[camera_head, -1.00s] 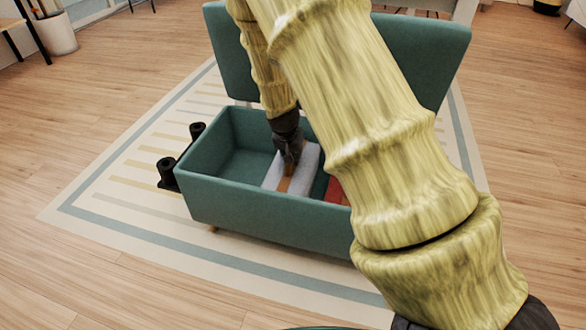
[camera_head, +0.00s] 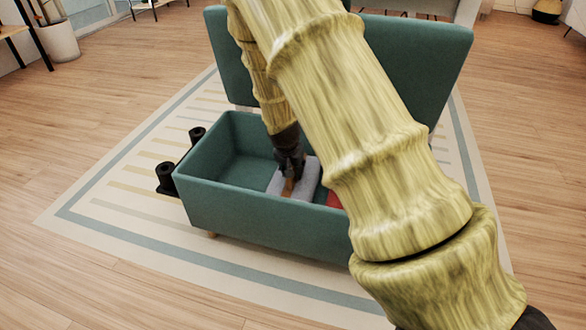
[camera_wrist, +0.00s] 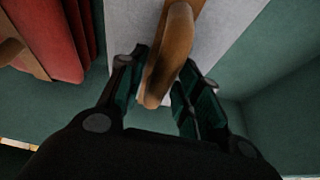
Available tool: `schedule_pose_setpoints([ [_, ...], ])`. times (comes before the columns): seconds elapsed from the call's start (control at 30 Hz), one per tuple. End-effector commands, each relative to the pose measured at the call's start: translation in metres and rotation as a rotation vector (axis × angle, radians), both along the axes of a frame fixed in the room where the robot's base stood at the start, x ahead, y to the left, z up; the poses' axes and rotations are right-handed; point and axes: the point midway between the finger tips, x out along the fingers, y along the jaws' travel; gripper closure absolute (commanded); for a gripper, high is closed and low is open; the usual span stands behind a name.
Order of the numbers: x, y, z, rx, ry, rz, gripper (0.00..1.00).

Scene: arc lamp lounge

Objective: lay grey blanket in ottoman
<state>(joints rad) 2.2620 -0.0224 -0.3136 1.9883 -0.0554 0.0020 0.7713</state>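The grey blanket (camera_head: 309,180) is a folded bundle with a brown strap (camera_wrist: 170,55). It is down inside the open teal ottoman (camera_head: 250,208), right of the middle, its lower part hidden by the front wall. My gripper (camera_head: 291,180) reaches into the ottoman from above, over the blanket. In the wrist view the two fingers (camera_wrist: 166,80) are on either side of the strap's raised loop and appear shut on it. The grey cloth (camera_wrist: 215,35) lies beyond the strap. Whether the blanket touches the ottoman floor is hidden.
A red folded item (camera_wrist: 50,40) with a brown strap lies beside the blanket in the ottoman. The left part of the ottoman (camera_head: 235,165) is empty. The raised lid (camera_head: 425,60) stands behind. A black object (camera_head: 167,177) is on the striped rug (camera_head: 120,215) at left.

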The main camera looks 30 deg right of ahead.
Motion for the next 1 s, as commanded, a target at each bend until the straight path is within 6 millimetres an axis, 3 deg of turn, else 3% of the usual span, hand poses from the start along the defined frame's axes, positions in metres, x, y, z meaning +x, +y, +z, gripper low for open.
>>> schedule_pose_setpoints([
  [0.37, 0.0, 0.0, 0.001, 0.0, 0.0, 0.0, 0.6],
  [1.0, -0.024, 0.028, 0.096, 0.0, -0.001, 0.001, 0.6],
])
